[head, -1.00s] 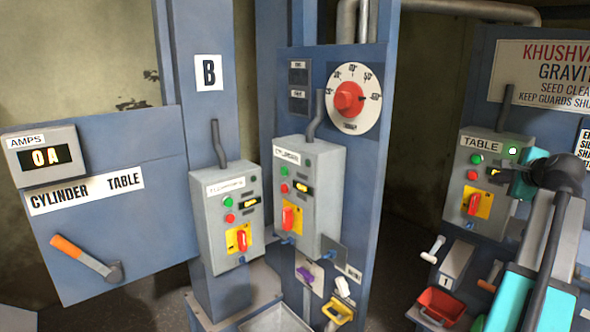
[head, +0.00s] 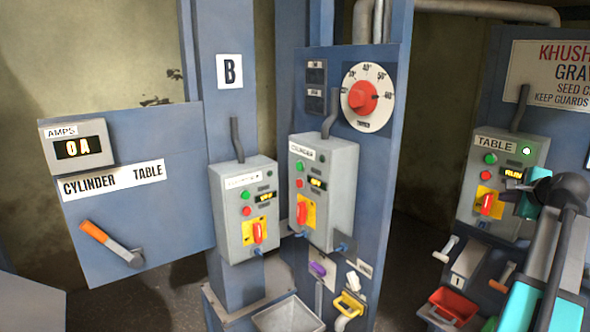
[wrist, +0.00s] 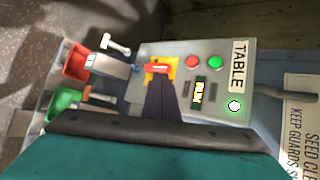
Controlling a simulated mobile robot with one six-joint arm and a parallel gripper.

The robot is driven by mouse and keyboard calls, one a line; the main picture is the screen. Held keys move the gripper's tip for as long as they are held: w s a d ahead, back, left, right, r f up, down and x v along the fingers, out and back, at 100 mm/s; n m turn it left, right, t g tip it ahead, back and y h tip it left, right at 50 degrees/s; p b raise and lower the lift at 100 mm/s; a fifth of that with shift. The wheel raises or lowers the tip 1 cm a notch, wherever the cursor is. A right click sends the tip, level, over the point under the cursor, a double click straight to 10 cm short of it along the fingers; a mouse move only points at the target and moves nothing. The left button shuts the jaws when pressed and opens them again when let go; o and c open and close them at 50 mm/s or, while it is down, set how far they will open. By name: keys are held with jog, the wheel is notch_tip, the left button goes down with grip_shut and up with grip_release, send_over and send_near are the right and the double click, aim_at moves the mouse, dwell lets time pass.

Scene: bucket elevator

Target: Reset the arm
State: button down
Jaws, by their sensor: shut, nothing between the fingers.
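My gripper (wrist: 158,98) shows in the wrist view as dark fingers held together, with nothing between them. In that view its tips point at the red rotary switch (wrist: 155,69) on yellow of the grey TABLE box (wrist: 222,60). I cannot tell whether they touch it. In the head view my arm (head: 545,245) reaches up at the right, in front of the right edge of the TABLE box (head: 484,180). A lit lamp (head: 526,151) shows at the box's upper right.
A red tray (head: 453,304) and small levers (head: 446,249) sit below the TABLE box. An orange-handled lever (head: 110,242) is on the left panel. A dark gap lies between the columns.

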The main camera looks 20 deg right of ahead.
jog(key=w+a+f+n+g+y, duration=0.15)
jog(key=w+a+f, duration=0.3)
jog(key=f, duration=0.45)
jog(key=w+a+f+n+y+b, duration=0.1)
jog(key=w+a+f+n, duration=0.15)
jog(key=a+f, duration=0.5)
jog(key=w+a+f+n+g+y, duration=0.1)
jog(key=w+a+f+n+y, duration=0.3)
jog(key=f, duration=0.6)
jog(key=w+a+f+n+g+b, duration=0.15)
jog(key=a+f+n+g, duration=0.25)
jog(key=a+f, duration=1.75)
jog(key=s+a+f+n+g+y+b, duration=0.1)
jog(key=s+a+f+n+g, duration=0.1)
jog(key=s+a+f+n, duration=0.55)
jog(key=s+a+f+g+y+b, duration=0.1)
jog(key=s+a+f+g, duration=0.3)
jog(key=a+f, duration=0.8)
jog(key=s+a+f+n+g, duration=0.1)
jog(key=s+a+f+n, duration=0.1)
jog(key=s, duration=0.5)
jog(key=s+a+f+n+g+h, duration=0.1)
jog(key=s+a+f+n, duration=0.2)
jog(key=s+f, duration=0.3)
jog(key=s+a+f+n+g+h, duration=0.1)
jog(key=s+a+f+n+g, duration=0.1)
jog(key=s, duration=0.7)
jog(key=shift+s+a+f+n+b, duration=0.2)
jog(key=shift+a+f+n+b, duration=0.2)
jog(key=shift+a+f, duration=0.55)
